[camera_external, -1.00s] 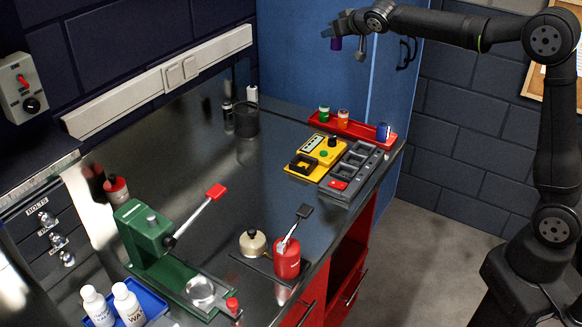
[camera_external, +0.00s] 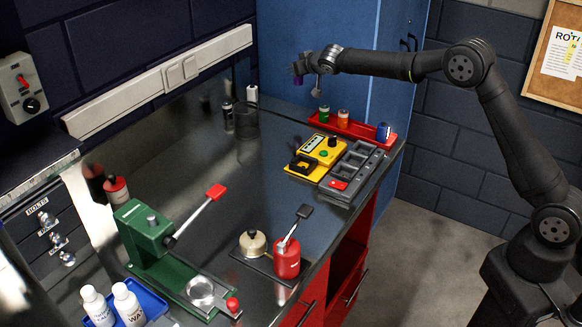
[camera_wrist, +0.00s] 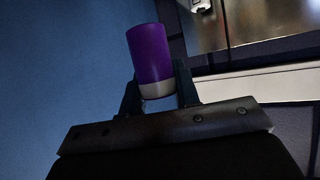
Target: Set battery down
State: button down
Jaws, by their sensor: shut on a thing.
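My gripper (camera_external: 299,68) is shut on a purple battery (camera_external: 298,80) with a silver band at one end. In the external view they are in the air above the back of the bench, in front of the blue cabinet. The wrist view shows the battery (camera_wrist: 149,55) between the two fingers of my gripper (camera_wrist: 160,90). A red tray (camera_external: 358,130) at the back right of the bench holds a green, an orange and a blue battery (camera_external: 383,132). The battery is apart from every surface.
A yellow tester (camera_external: 322,148) and a grey compartment block (camera_external: 350,170) sit in front of the red tray. A dark mesh cup (camera_external: 245,122) stands at the back left. A green press (camera_external: 150,235) and a red can (camera_external: 287,260) stand nearer. The bench middle (camera_external: 200,160) is clear.

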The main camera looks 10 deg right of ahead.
jog(key=a+f, duration=0.2)
jog(key=a, duration=0.1)
jog(key=a+f, duration=0.2)
jog(key=a, duration=0.2)
jog(key=s+a+f, duration=0.1)
jog(key=a+f, duration=0.1)
jog(key=a, duration=0.1)
jog(key=shift+s+a+f, duration=0.1)
jog(key=shift+a+f, duration=0.1)
jog(key=shift+a, duration=0.15)
jog(key=shift+f, duration=2.05)
jog(key=shift+f, duration=0.15)
jog(key=c, duration=1.1)
grip_release()
jog(key=shift+s+r, duration=0.35)
jog(key=v, duration=1.1)
jog(key=shift+d, duration=0.15)
